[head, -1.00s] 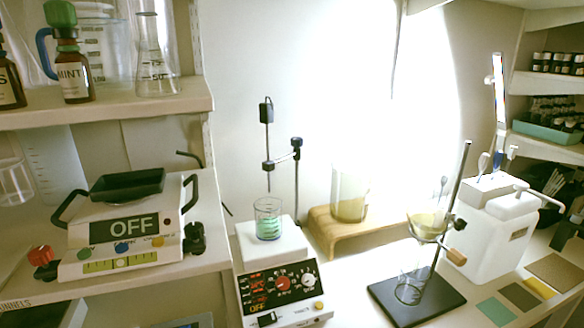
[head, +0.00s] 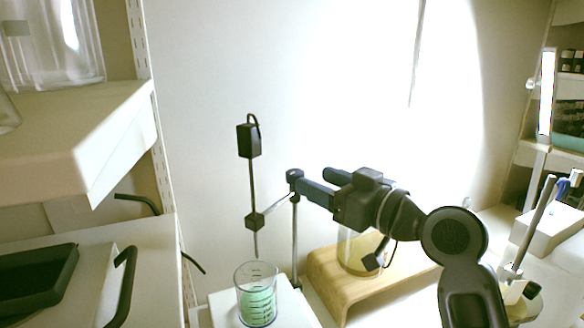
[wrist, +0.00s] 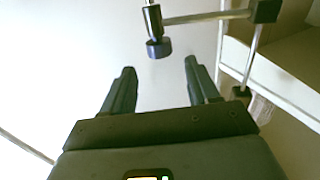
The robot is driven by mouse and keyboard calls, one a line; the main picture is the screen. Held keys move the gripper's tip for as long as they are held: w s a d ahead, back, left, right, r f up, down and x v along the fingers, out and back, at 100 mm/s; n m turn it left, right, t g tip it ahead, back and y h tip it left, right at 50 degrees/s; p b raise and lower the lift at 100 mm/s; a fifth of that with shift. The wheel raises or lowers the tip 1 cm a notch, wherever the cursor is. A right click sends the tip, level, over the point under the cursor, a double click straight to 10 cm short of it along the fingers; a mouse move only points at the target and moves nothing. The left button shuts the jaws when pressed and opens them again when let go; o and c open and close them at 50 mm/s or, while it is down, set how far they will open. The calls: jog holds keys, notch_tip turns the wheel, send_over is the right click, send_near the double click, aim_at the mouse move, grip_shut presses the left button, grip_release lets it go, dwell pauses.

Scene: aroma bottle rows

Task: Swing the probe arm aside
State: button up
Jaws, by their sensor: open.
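The probe arm is a thin bar (head: 277,202) running from a black boss on the upright stand rod (head: 295,240) to a clamp (head: 255,220) at left. The clamp carries the probe, with a black box (head: 249,140) on top and its tip over a beaker of green liquid (head: 256,303). My gripper (head: 314,179) is open and overlaps the stand's top in the head view. In the wrist view my open fingers (wrist: 160,70) are empty; the bar (wrist: 208,17) and a dark cylindrical end (wrist: 158,48) lie beyond the fingertips, apparently apart from them.
A wooden riser (head: 345,285) with a glass vessel stands behind my arm. A white shelf (head: 75,150) juts out at left, above a balance with a black pan (head: 35,275). A metal rod (head: 530,225) stands at right. The wall space around the probe is clear.

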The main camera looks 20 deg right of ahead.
aim_at(302, 175)
jog(key=p+x, duration=0.1)
jog(key=x, duration=0.6)
grip_shut()
dwell(0.5)
